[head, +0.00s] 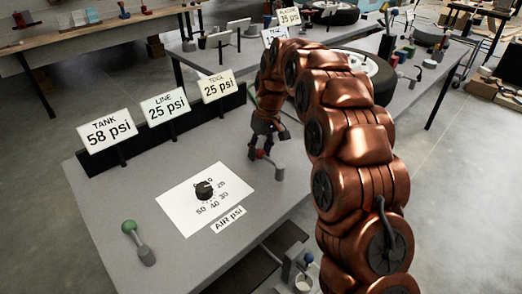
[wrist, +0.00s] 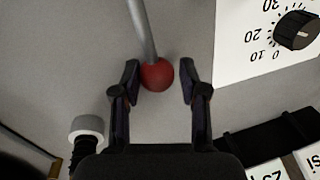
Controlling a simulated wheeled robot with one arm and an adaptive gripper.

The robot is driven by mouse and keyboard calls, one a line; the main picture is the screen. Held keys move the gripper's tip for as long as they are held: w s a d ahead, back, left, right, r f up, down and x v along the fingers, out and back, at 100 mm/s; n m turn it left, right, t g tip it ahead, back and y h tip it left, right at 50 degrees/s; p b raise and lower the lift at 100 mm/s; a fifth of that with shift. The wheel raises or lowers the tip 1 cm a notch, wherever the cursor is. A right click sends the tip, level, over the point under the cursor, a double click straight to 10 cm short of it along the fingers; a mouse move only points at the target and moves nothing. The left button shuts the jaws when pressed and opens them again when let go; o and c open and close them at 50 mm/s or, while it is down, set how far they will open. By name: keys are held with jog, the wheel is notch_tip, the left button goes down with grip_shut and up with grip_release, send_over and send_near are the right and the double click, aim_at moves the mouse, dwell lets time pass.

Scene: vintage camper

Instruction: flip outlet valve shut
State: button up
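A valve lever with a red ball knob (head: 260,154) stands on the right part of the grey table; its metal stem leans to the lower right there. In the wrist view the red ball knob (wrist: 157,75) lies between the fingertips of my gripper (wrist: 160,70), with a gap on the right side and a smaller one on the left. My gripper (head: 262,145) is open, pointing down at the knob. A second lever with a green ball knob (head: 128,227) stands at the front left. The pictures do not label either lever as the outlet.
A black dial (head: 204,190) sits on a white scale sheet (head: 173,204) left of the red knob. Signs for tank (head: 110,130), line (head: 165,106) and tool (head: 218,86) stand along the back. A white-ringed fitting (wrist: 87,126) is near my left finger in the wrist view.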

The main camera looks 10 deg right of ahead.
jog(key=o, duration=0.3)
jog(key=shift+d+r, duration=0.1)
jog(key=shift+w+d+r, duration=0.15)
jog(key=shift+d+r, duration=0.2)
jog(key=shift+r, duration=1.6)
jog(key=shift+w+d+r, duration=0.2)
jog(key=shift+d+r, duration=0.1)
jog(key=shift+r, duration=1.6)
jog(key=shift+w+d+r, duration=0.15)
jog(key=shift+d+r, duration=0.2)
jog(key=shift+r, duration=1.6)
